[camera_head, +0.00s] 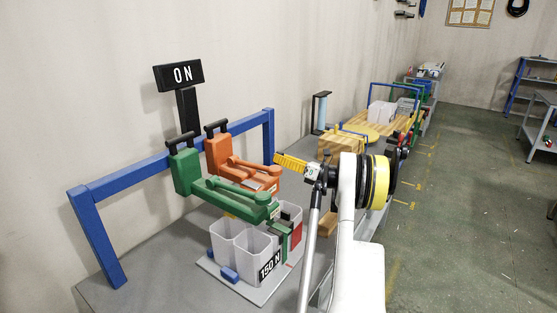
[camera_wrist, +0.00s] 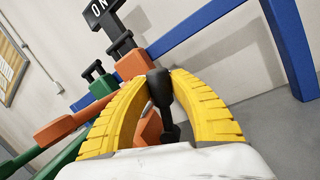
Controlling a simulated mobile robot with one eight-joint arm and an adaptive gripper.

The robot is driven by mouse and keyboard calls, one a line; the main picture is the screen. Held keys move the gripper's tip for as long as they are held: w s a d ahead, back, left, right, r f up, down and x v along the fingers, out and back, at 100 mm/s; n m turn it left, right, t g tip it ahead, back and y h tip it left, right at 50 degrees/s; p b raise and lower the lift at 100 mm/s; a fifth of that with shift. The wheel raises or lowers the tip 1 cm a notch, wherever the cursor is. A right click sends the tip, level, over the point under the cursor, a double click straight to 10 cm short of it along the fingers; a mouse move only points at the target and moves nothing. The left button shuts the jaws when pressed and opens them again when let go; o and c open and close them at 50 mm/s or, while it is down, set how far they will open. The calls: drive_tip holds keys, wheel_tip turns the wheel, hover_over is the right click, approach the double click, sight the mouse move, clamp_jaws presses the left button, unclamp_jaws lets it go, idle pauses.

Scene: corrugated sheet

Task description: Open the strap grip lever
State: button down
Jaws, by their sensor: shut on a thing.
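My gripper (camera_wrist: 161,82) is shut on a black-knobbed lever (camera_wrist: 160,97); its curved yellow fingers close on the knob from both sides. Orange material (camera_wrist: 149,128) shows behind the lever's stem. In the head view, my gripper (camera_head: 279,161) is at the right of the orange strap grip (camera_head: 256,172), and the knob is hidden. The orange grip has a long orange arm and a black handle (camera_head: 216,126) on its upright block. A green grip (camera_head: 222,195) of like shape is nearer the camera. I cannot tell how far the lever is turned.
A blue rail frame (camera_head: 98,235) stands behind the grips, with a black ON sign (camera_head: 180,75) above. Clear bins (camera_head: 225,238) marked 150 N sit below the green grip. A wooden bench (camera_head: 372,124) stands farther back. The floor (camera_head: 450,220) at right is clear.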

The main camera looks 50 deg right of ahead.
drive_tip(key=c, duration=1.4)
unclamp_jaws()
drive_tip(key=shift+c, duration=0.2)
drive_tip(key=shift+d, duration=0.1)
drive_tip(key=shift+s, duration=0.1)
drive_tip(key=v, duration=1.1)
drive_tip(key=shift+s+d+f, duration=0.15)
drive_tip(key=shift+s, duration=0.2)
